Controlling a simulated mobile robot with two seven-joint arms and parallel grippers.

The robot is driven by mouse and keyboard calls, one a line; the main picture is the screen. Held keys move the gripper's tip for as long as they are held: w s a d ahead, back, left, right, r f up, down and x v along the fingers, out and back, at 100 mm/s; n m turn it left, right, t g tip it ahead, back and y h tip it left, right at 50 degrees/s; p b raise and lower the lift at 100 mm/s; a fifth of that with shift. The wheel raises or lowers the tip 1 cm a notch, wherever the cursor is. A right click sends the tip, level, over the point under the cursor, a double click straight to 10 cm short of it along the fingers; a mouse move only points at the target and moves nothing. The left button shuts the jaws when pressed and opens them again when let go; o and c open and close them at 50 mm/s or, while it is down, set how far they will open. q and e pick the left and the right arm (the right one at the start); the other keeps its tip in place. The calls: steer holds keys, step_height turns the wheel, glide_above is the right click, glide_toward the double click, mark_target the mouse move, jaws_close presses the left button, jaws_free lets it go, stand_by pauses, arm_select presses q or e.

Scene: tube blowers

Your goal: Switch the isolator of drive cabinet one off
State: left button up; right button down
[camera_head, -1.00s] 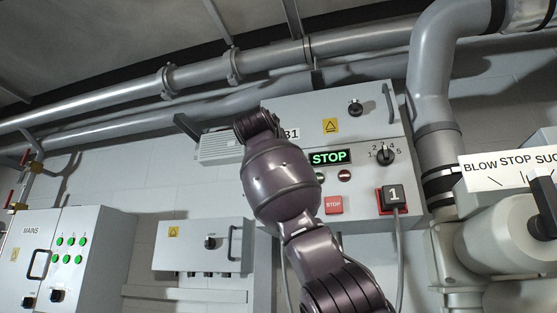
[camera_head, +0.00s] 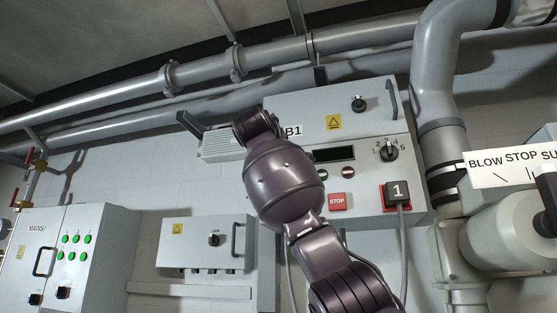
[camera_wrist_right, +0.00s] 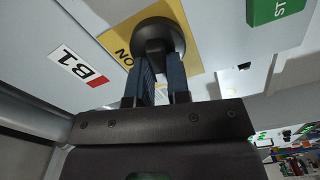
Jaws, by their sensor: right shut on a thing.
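Drive cabinet one, labelled B1 (camera_head: 293,131), is a grey wall box in the middle of the head view. In the right wrist view its label (camera_wrist_right: 83,72) is at the left. A black rotary isolator knob (camera_wrist_right: 165,30) sits on a yellow plate (camera_wrist_right: 122,45) with the letters ON showing. My right gripper (camera_wrist_right: 163,78) is shut on the knob's handle, one blue finger on each side. In the head view my right arm covers the isolator and the gripper. The cabinet's display (camera_head: 335,155) is dark. My left gripper is in neither current view.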

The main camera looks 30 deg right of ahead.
steer(key=shift+f+n, duration=0.1)
steer(key=shift+n, duration=1.5)
steer(key=c, duration=1.1)
jaws_free()
steer(key=shift+w, duration=0.1)
